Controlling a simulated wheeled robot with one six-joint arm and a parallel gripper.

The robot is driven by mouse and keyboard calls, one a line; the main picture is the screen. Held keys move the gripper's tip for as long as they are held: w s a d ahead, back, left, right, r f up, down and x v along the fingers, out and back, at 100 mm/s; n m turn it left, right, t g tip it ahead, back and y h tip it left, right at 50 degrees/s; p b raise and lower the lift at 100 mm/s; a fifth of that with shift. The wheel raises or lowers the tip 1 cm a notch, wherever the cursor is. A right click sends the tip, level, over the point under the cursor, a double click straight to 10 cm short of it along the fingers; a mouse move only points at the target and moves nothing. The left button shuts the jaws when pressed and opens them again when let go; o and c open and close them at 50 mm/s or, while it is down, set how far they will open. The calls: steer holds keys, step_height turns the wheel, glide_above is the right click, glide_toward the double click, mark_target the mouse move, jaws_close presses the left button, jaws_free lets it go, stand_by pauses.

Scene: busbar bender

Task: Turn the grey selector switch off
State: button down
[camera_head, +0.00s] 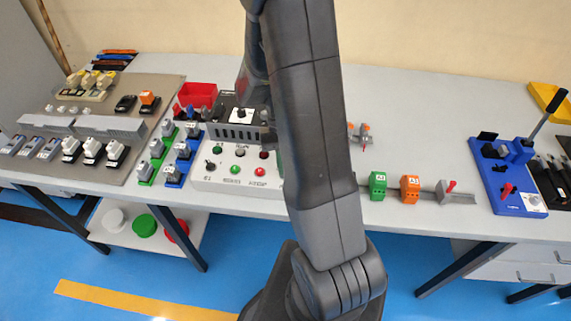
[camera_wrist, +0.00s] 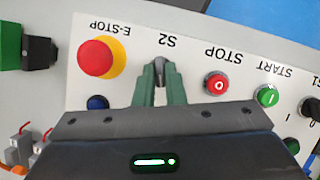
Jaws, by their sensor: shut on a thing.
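In the wrist view the white control panel (camera_wrist: 135,30) appears upside down. My gripper (camera_wrist: 160,76) has two green fingers, shut on the small grey selector switch (camera_wrist: 159,66) at the label S2. Its knob sits between the fingertips, and most of it is hidden. I cannot tell which position the knob points to. In the head view the panel (camera_head: 225,180) stands on the table, and my arm covers its right part, the gripper and the held switch.
Beside the switch are a red E-stop (camera_wrist: 95,56) on a yellow ring, a red STOP button (camera_wrist: 216,84), a green START button (camera_wrist: 267,96) and a black selector (camera_wrist: 309,108). A blue button (camera_wrist: 97,103) sits near the left finger. A blue bender-like fixture (camera_head: 515,185) stands far right.

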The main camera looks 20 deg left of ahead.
steer(key=n, duration=0.2)
steer(key=n+t+h, duration=0.1)
steer(key=n, duration=0.2)
steer(key=shift+s+a+t+b, duration=0.1)
steer(key=shift+a+t+b, duration=0.1)
steer(key=shift+t+b, duration=0.15)
steer(key=shift+n, duration=0.4)
steer(key=c, duration=1.5)
jaws_free()
steer(key=v, duration=1.3)
steer(key=shift+a+r, duration=0.3)
steer(key=shift+a, duration=0.05)
steer(key=shift+h, duration=0.3)
steer(key=x, duration=1.3)
steer(key=shift+d+f, duration=0.1)
steer(key=shift+f, duration=0.3)
